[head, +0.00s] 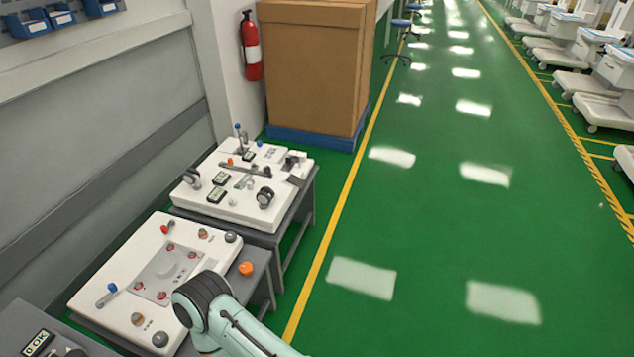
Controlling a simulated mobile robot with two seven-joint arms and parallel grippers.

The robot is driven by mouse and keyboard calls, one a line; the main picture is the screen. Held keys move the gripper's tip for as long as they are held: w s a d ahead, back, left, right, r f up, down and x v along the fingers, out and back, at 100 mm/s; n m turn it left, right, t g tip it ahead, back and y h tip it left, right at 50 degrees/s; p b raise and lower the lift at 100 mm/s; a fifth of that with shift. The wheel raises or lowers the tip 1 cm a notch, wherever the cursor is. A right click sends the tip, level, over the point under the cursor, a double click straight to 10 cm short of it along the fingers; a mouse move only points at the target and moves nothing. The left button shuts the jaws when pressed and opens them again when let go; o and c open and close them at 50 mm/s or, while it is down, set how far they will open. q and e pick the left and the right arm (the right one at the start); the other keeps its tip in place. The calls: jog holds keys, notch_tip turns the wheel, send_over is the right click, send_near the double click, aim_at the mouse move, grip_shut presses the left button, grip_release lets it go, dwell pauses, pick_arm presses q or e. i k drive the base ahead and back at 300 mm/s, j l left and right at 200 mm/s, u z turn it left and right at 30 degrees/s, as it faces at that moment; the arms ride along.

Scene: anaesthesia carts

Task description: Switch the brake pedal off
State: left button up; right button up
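Two white panels stand on grey tables at the left. One of my arms reaches in from the bottom, over the near panel's lower right. Neither gripper shows.
An orange knob (246,268) sits at the near table's right side. A large brown box (312,65) on a blue pallet (310,139) and a red extinguisher (250,48) stand behind. White carts (590,50) line the far right. The green floor (420,220) between is clear.

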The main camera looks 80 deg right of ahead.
aim_at(293, 180)
jog(key=z, duration=2.55)
jog(key=i+l+u, duration=0.1)
jog(key=u, duration=0.35)
jog(key=i+l+u, duration=0.1)
jog(key=u, duration=0.35)
jog(key=i+l+u, duration=0.35)
jog(key=l, duration=0.3)
jog(key=i+l+u, duration=0.2)
jog(key=l, duration=0.2)
jog(key=i+l, duration=0.15)
jog(key=l, duration=0.25)
jog(key=i+l, duration=0.15)
jog(key=l, duration=0.25)
jog(key=i+l+u, duration=0.1)
jog(key=l, duration=0.3)
jog(key=i+l, duration=0.15)
jog(key=l, duration=0.3)
jog(key=i+l, duration=0.15)
jog(key=l, duration=0.25)
jog(key=i+l+u, duration=0.1)
jog(key=l, duration=0.3)
